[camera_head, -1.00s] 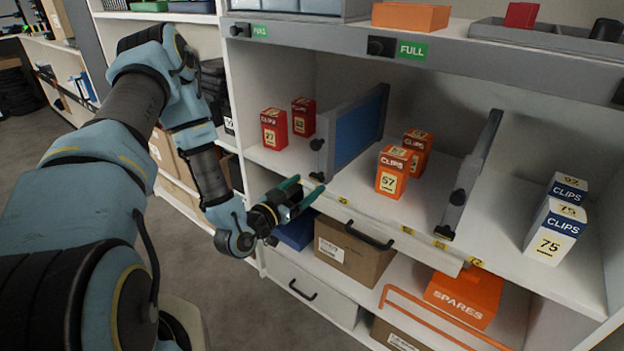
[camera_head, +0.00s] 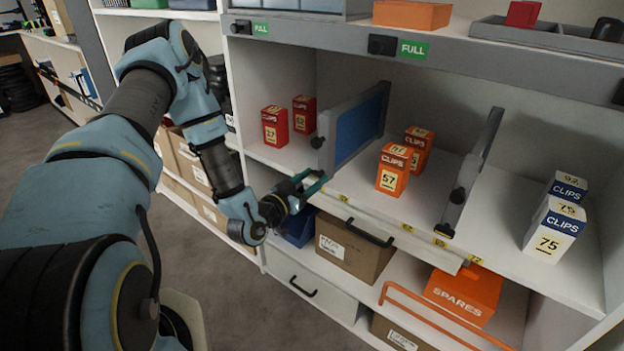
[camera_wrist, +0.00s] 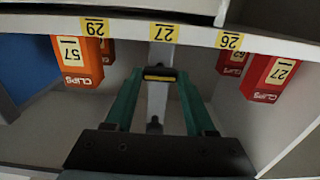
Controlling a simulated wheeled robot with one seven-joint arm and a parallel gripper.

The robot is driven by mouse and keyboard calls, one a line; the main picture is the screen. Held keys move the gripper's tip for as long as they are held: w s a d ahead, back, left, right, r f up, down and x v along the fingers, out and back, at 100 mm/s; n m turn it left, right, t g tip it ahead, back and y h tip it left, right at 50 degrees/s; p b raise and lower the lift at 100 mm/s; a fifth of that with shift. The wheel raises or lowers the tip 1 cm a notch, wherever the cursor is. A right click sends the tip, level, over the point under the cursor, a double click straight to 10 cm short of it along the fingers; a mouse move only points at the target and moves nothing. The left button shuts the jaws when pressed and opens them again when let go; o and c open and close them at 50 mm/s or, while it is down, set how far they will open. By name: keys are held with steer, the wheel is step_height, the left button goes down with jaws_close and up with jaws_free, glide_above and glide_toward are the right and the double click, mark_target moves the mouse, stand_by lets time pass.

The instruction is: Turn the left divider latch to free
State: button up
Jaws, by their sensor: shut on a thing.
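The left divider (camera_head: 352,130), grey with a blue side panel, stands upright on the middle shelf between the red and the orange clip boxes. A black knob (camera_head: 317,142) sits high on its front edge. My gripper (camera_head: 314,180) is at the foot of that edge. In the wrist view my gripper's green fingers (camera_wrist: 160,88) close on both sides of the divider latch (camera_wrist: 160,74), a dark bar with a yellow strip that lies crosswise on the grey divider front. In the head view the fingers hide this latch.
Red clip boxes (camera_head: 274,126) stand left of the divider. Orange clip boxes (camera_head: 394,170) stand close on its right. A second grey divider (camera_head: 470,175) stands further right, then white-and-blue clip boxes (camera_head: 555,228). A carton (camera_head: 352,250) sits on the shelf below.

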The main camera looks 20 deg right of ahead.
jaws_close()
steer(key=n+b, duration=0.1)
steer(key=n, duration=0.3)
steer(key=shift+f, duration=0.1)
steer(key=n+b, duration=0.1)
steer(key=n, duration=0.3)
steer(key=shift+n+b, duration=0.3)
steer(key=n, duration=0.4)
steer(key=shift+a+b, duration=0.1)
steer(key=shift+b, duration=0.25)
steer(key=n, duration=0.5)
steer(key=shift+f+n, duration=0.1)
steer(key=shift+n, duration=0.2)
